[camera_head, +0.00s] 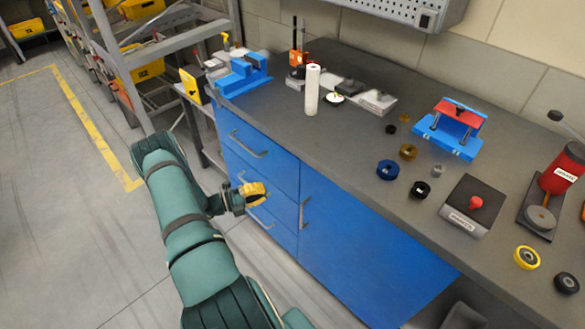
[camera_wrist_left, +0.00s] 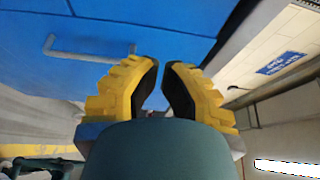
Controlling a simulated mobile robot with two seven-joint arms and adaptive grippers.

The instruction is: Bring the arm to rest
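My left arm (camera_head: 190,235), dark green with grey bands, reaches up from the bottom of the head view beside the blue cabinet. Its left gripper (camera_head: 256,193) has yellow fingers and hangs below the counter top, in front of the blue drawers. In the left wrist view the two yellow, black-padded fingers (camera_wrist_left: 161,66) nearly meet at their tips, with only a slim gap and nothing visible between them. Whether the gripper touches the cabinet cannot be told. My right gripper is not in view.
The grey counter (camera_head: 350,150) carries a white cylinder (camera_head: 312,90), a blue-and-red fixture (camera_head: 450,128), several rings and a box with a red knob (camera_head: 473,207). Drawer handles (camera_head: 250,146) stick out near the gripper. A metal rack (camera_head: 165,50) stands behind. Floor at left is clear.

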